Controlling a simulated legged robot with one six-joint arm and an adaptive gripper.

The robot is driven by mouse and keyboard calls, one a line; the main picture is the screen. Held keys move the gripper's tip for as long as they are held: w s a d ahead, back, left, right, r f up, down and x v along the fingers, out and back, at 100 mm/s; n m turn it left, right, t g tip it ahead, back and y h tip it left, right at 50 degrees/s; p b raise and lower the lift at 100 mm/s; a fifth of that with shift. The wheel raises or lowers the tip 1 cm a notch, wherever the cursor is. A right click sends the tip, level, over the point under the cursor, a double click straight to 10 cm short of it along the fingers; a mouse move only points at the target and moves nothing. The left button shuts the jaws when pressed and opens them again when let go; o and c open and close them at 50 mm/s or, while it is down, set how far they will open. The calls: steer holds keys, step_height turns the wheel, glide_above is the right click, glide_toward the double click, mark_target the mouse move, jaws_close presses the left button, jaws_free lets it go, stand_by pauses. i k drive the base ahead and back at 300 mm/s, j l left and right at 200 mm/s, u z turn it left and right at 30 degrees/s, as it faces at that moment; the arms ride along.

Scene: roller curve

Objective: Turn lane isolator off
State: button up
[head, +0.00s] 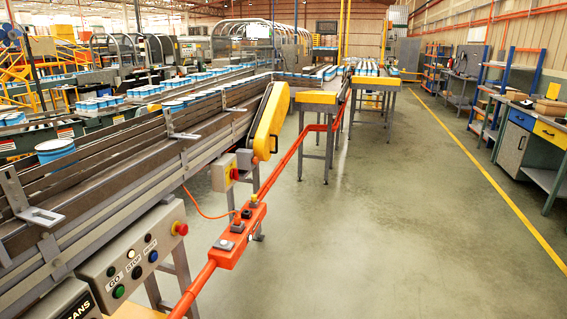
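A grey box (220,178) with a red rotary knob (234,174) on a yellow plate is fixed to the side of the conveyor, below the yellow belt guard. It looks like an isolator switch, but no label is readable and its setting is too small to tell. An orange box (241,236) on the orange rail in front carries a few small dark and grey controls. Whether either is the lane isolator cannot be told for sure. My gripper is not in view.
A conveyor (108,205) with blue-and-white tins runs along the left. A grey panel (130,262) with several buttons and a red stop button (180,228) is at lower left. The orange rail (291,157) borders the conveyor. The floor (390,225) is clear; workbenches (531,150) stand right.

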mark_target(234, 175)
steer(key=i+j+z, duration=0.1)
steer(key=i+z, duration=0.2)
steer(key=i, duration=1.15)
steer(key=i+j+u, duration=0.15)
steer(key=i+j, duration=0.25)
steer(key=i, duration=0.15)
steer(key=i+j+u, duration=0.15)
steer(key=i+j, duration=0.15)
steer(key=i, duration=0.25)
steer(key=i+j+u, duration=0.1)
steer(key=j, duration=0.2)
steer(key=i+j, duration=0.2)
steer(key=j+u, duration=0.05)
steer(key=j, duration=0.05)
